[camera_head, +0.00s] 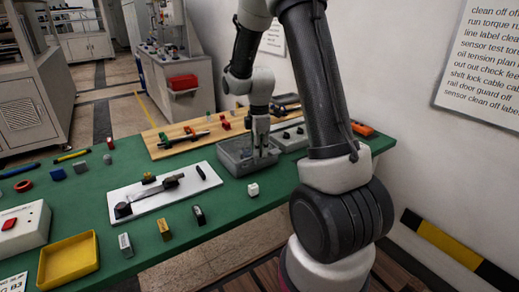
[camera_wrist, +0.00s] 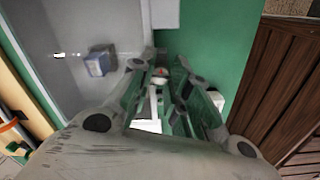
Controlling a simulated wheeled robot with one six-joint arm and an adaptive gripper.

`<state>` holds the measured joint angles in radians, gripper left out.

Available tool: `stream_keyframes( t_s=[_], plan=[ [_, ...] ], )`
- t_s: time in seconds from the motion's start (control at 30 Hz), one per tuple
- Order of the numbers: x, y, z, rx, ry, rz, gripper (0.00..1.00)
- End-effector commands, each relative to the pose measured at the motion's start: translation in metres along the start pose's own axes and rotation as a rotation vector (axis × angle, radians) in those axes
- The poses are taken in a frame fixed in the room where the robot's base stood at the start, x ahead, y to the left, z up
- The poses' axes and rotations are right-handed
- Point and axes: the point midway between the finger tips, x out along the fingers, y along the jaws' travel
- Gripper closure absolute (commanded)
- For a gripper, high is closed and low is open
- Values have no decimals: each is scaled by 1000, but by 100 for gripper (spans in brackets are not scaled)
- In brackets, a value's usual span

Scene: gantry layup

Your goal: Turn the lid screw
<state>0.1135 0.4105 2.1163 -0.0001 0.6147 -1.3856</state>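My gripper (camera_head: 262,152) points down at the right side of a grey open bin (camera_head: 228,166) on the green table. In the wrist view my gripper (camera_wrist: 167,62) has its two fingertips apart. A small round pale thing with a reddish mark (camera_wrist: 160,72) shows between the fingers; I cannot tell whether it is the lid screw, or whether a finger touches it. The bin (camera_wrist: 45,25) lies to the left there, with a small blue-grey block (camera_wrist: 100,61) in it. No lid screw can be made out for sure in the head view.
A grey box with small fittings (camera_head: 291,136) stands right of the bin. A white board with a dark-handled tool (camera_head: 160,190), a wooden board (camera_head: 170,147), a yellow tray (camera_head: 68,260) and a white cube (camera_head: 253,190) are on the table. The wall is close on the right.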

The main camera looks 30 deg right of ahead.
Motion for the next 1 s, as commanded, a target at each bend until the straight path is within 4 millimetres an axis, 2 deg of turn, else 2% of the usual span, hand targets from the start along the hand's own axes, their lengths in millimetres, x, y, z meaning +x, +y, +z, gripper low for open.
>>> stream_keyframes(
  t_s=[0.07,0.53,1.0],
  plan=[
    [0,0,0,0,0,0,100],
    [0,0,0,77,0,1,100],
    [0,0,0,469,0,1,100]
  ],
)
